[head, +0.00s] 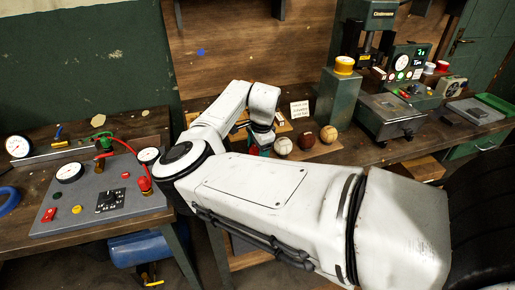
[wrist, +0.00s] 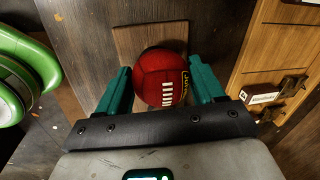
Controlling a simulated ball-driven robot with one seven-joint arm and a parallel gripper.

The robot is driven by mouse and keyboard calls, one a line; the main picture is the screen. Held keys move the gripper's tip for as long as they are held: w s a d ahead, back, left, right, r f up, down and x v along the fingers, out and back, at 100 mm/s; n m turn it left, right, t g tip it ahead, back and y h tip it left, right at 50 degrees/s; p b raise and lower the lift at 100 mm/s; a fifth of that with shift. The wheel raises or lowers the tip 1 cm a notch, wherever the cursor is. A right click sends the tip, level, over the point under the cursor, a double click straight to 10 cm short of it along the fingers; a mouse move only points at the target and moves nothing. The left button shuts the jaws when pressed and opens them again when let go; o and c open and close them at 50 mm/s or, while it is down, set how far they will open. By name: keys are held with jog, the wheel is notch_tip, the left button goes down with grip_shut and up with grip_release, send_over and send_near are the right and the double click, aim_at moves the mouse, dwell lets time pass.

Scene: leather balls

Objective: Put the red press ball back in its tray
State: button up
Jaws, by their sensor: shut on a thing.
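The red ball (wrist: 160,78), with white lacing and yellow lettering, sits between the two green fingers of my gripper (wrist: 162,84) in the wrist view. The fingers are shut on its left and right sides. A square brown wooden board (wrist: 126,36) lies behind the ball, partly hidden by it; I cannot tell whether the ball touches it or whether it is the tray. In the head view my gripper (head: 257,150) is mostly hidden behind my arm, with a bit of the red ball (head: 253,150) showing.
A white ball (head: 283,146), a dark brown ball (head: 305,140) and a tan ball (head: 328,134) stand right of my gripper, near a sign (head: 300,109). A green ring-shaped object (wrist: 28,62) is at left in the wrist view, wooden drawers (wrist: 285,50) at right. A gauge panel (head: 95,205) stands left.

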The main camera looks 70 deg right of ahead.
jog(key=shift+f, duration=0.2)
jog(key=o, duration=1.2)
jog(key=shift+r, duration=0.1)
notch_tip(320, 180, up, 12)
jog(key=s+a+b, duration=0.1)
jog(key=s, duration=0.1)
jog(key=shift+a, duration=0.15)
